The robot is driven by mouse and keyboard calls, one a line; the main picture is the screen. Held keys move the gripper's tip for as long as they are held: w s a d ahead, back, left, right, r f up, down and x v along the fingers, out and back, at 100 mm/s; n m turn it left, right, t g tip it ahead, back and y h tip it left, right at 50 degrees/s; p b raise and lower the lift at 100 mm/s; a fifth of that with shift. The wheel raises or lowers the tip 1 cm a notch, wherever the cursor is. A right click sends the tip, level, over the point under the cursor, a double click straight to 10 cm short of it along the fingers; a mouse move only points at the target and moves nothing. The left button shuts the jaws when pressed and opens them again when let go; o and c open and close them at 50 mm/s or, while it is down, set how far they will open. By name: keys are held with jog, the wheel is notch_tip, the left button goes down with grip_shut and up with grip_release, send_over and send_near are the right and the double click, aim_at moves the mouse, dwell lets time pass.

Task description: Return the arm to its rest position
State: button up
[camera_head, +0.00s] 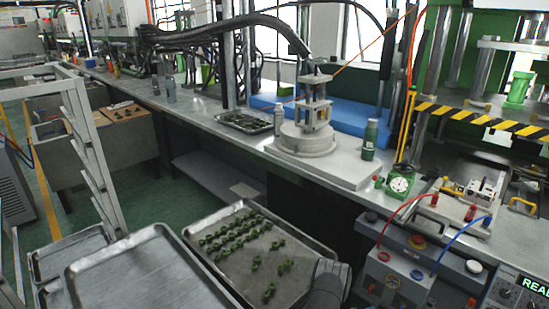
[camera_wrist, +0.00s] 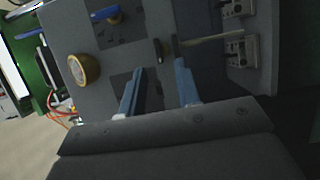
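My gripper (camera_wrist: 160,68) shows in the wrist view with its two blue-grey fingers apart. Nothing is held between them. Beyond the fingertips is a grey surface with dark square patches (camera_wrist: 98,38); whether the fingers touch it cannot be told. In the head view only a dark grey part of my arm (camera_head: 326,284) shows at the bottom, beside the tray of green parts (camera_head: 200,222). The fingers are not visible in that view.
A round yellow-rimmed piece (camera_wrist: 84,69) and pale blocks (camera_wrist: 240,52) are near the fingers in the wrist view. An empty tray (camera_head: 140,272) stands at lower left. The bench carries a round machine base (camera_head: 305,140), a green bottle (camera_head: 369,140) and a dial gauge (camera_head: 400,185).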

aim_at(379, 308)
jog(key=v, duration=1.3)
jog(key=shift+m+y, duration=0.3)
jog(key=shift+m, duration=0.5)
jog(key=x, duration=1.2)
jog(key=r+x, duration=0.1)
jog(key=x, duration=0.5)
jog(key=shift+s+r, duration=0.15)
jog(key=m+y, duration=0.2)
jog(key=m, duration=0.2)
jog(key=shift+s+d+r, duration=0.1)
jog(key=shift+r, duration=0.1)
jog(key=m+y, duration=0.2)
jog(key=m, duration=0.1)
jog(key=shift+s+d+r+t, duration=0.1)
jog(key=shift+s+r+t, duration=0.05)
jog(key=shift+t, duration=0.15)
jog(key=shift+s+d+m+t+y, duration=0.1)
jog(key=shift+m+t+y, duration=0.5)
jog(key=shift+m, duration=0.9)
